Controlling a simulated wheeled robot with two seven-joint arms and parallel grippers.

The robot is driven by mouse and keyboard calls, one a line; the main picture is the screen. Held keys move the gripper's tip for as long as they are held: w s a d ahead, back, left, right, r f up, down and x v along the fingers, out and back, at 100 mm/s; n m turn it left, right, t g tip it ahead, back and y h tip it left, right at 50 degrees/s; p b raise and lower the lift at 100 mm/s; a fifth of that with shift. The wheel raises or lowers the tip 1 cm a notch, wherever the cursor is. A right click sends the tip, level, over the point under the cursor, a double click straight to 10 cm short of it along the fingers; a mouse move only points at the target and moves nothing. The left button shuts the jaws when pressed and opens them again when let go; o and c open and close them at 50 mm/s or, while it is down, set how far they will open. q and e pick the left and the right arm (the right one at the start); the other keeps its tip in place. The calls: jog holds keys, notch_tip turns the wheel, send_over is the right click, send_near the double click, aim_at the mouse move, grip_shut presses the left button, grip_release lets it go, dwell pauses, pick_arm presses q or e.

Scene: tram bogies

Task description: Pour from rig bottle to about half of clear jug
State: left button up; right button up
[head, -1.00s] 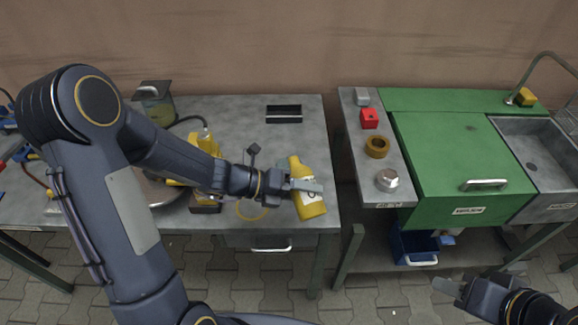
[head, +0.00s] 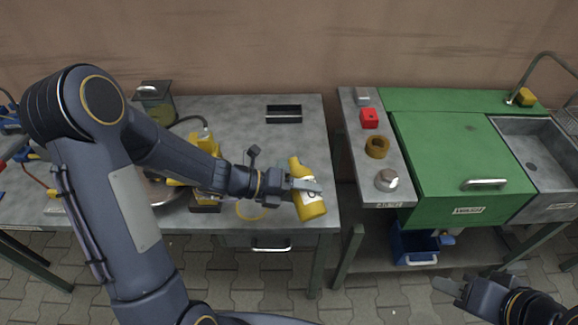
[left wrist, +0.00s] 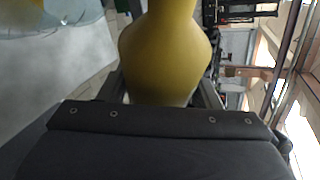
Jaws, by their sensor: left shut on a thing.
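The yellow rig bottle (head: 311,207) has a pale label and is held over the right front part of the grey workbench, leaning a little. My left gripper (head: 304,186) is shut around its middle. In the left wrist view the bottle (left wrist: 165,50) fills the middle, in front of the gripper. A clear container with a dark top and a pale handle (head: 155,103) stands at the back left of the bench; I cannot tell whether it is the clear jug. A see-through shape (left wrist: 45,15) shows at the wrist view's upper left. My right gripper (head: 447,286) is at the lower right, away from the bench.
A yellow machine (head: 205,150) stands left of my gripper. A yellow ring (head: 250,211) shows on the bench (head: 250,120). A black tray (head: 284,114) lies at the back. Right of a gap, a grey shelf holds small parts beside a green cabinet (head: 465,160) and sink (head: 545,160).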

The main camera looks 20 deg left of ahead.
dwell(0.6)
pick_arm(q)
jog(key=shift+w+a+r+n+p, duration=0.2)
jog(key=shift+r+n+p, duration=0.3)
jog(key=shift+p, duration=0.95)
jog(key=shift+w+h, duration=0.1)
jog(key=shift+h, duration=0.2)
jog(key=shift+r+n+g+p, duration=0.3)
jog(key=shift+n+p, duration=0.1)
jog(key=shift+p, duration=0.7)
dwell(0.5)
